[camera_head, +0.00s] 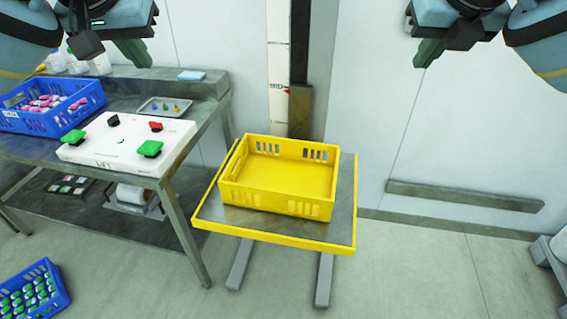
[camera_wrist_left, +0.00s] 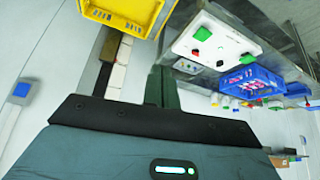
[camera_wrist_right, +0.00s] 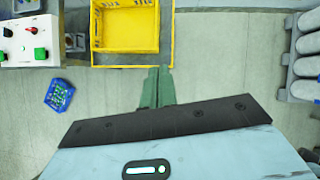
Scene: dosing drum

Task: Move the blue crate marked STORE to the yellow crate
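The yellow crate (camera_head: 275,205) is empty and stands on a yellow-edged platform; it also shows in the left wrist view (camera_wrist_left: 122,20) and right wrist view (camera_wrist_right: 125,50). One blue crate (camera_head: 42,122) stands on the bench at left, holding pink and white items; its white label is too small to read. It also shows in the left wrist view (camera_wrist_left: 235,80). A second blue crate (camera_head: 58,290) with green-and-white items is on the floor at lower left. My left gripper (camera_head: 135,55) and right gripper (camera_head: 427,55) are raised, empty, fingers together, away from all crates.
A white control box (camera_head: 125,145) marked LIFT, with green, black and red controls, sits at the bench front. A small tray (camera_head: 165,107) and a blue cloth (camera_head: 192,75) lie behind it. A wall rail (camera_head: 465,197) is at right. Floor right of the platform is clear.

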